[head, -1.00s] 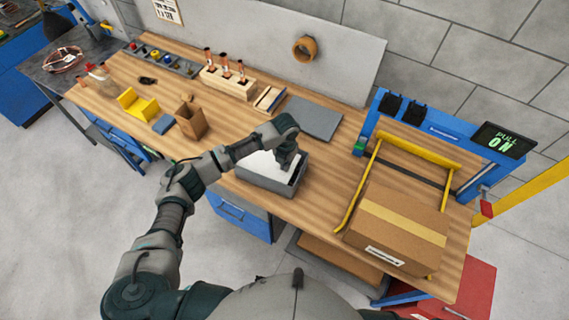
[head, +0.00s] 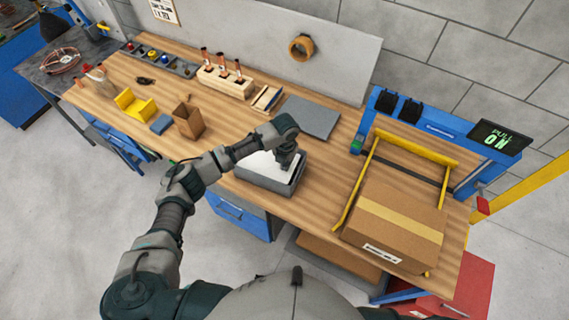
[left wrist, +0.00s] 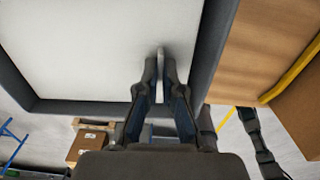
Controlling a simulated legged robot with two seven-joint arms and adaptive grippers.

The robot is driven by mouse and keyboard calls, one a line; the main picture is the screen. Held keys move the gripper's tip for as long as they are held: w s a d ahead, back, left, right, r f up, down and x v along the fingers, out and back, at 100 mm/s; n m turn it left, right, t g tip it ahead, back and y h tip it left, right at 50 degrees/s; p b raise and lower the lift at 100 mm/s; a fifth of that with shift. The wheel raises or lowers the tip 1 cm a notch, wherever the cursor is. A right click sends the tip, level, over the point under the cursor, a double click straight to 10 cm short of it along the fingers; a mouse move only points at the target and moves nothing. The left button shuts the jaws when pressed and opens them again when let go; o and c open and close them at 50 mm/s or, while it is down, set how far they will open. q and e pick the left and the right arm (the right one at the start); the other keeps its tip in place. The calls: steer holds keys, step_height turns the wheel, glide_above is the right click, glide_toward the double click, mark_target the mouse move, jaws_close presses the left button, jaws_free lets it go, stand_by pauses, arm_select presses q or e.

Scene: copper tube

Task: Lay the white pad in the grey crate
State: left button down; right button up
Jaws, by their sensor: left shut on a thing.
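The grey crate (head: 262,184) stands on the wooden bench near its front edge. The white pad (head: 262,165) lies inside the crate's walls and fills most of its opening. In the left wrist view the pad (left wrist: 80,50) shows as a broad white sheet, with the crate's dark rim (left wrist: 85,108) around it. My left gripper (head: 288,164) reaches down into the right part of the crate. In the left wrist view its fingers (left wrist: 161,62) are shut on a small upright white piece at the pad, which looks like part of it. My right gripper is not in view.
A grey flat plate (head: 307,117) lies behind the crate. A brown open box (head: 188,120) stands to the left. Bare bench lies between crate and box.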

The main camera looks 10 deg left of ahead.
arm_select(q)
steer(key=shift+d+f, duration=0.1)
steer(key=shift+d, duration=0.45)
steer(key=shift+d+f, duration=0.2)
steer(key=shift+f, duration=0.1)
steer(key=shift+a+f, duration=0.15)
steer(key=shift+a, duration=0.3)
steer(key=c, duration=1.8)
jaws_free()
steer(key=o, duration=0.6)
steer(key=shift+d, duration=0.1)
steer(key=shift+c, duration=0.2)
steer(key=shift+d, duration=0.25)
step_height(320, 180, up, 12)
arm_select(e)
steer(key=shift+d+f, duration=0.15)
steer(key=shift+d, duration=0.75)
